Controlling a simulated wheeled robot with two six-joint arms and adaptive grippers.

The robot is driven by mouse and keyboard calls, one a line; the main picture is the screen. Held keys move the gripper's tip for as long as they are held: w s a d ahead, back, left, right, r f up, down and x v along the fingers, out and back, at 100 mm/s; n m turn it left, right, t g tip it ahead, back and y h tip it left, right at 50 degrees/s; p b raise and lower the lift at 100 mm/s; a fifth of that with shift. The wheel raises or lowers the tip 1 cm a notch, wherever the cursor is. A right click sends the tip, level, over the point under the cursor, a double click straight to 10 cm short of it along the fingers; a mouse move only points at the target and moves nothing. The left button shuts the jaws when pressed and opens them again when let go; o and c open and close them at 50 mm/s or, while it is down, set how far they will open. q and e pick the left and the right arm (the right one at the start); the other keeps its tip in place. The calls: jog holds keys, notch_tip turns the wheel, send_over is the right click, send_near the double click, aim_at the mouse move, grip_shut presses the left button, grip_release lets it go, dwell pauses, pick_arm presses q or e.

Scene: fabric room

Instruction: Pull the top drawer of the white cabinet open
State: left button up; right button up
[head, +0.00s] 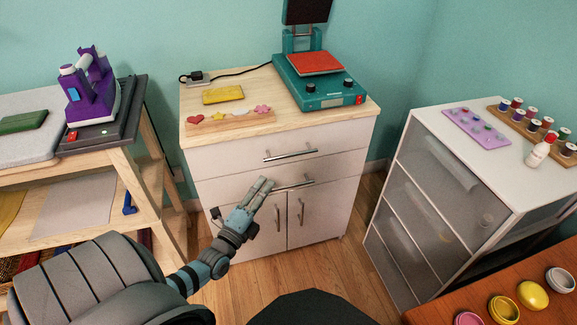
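The white cabinet (333,203) with a light wood top stands in the middle of the head view. Its top drawer (230,162) looks shut, its front flush, with a horizontal metal bar handle (291,155). A second drawer with its own bar handle (296,184) is below it, above two doors with upright handles. My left gripper (268,183) is in front of the cabinet, its fingertips pointing up near the left end of the second drawer's handle, lower left of the top handle. Its fingers look close together; any gap is unclear. My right gripper is out of view.
A teal press (320,90) with a red pad, a yellow piece and a wooden strip with shapes are on the cabinet top. A wooden shelf unit (100,165) stands left, a grey drawer unit (432,190) right. Wood floor (330,270) is clear before the cabinet.

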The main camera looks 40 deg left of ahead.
pick_arm(q)
jog(key=b, duration=0.4)
send_near(289, 155)
jog(key=f+x, duration=0.1)
jog(key=x, duration=0.4)
jog(key=b+x, duration=0.2)
jog(key=x, duration=0.2)
jog(key=shift+w+a+r, duration=0.1)
jog(key=shift+w+a, duration=0.05)
jog(key=shift+w, duration=0.2)
jog(key=shift+w+a+r, duration=0.1)
jog(key=shift+w+r, duration=0.15)
jog(key=shift+w, duration=0.15)
grip_shut()
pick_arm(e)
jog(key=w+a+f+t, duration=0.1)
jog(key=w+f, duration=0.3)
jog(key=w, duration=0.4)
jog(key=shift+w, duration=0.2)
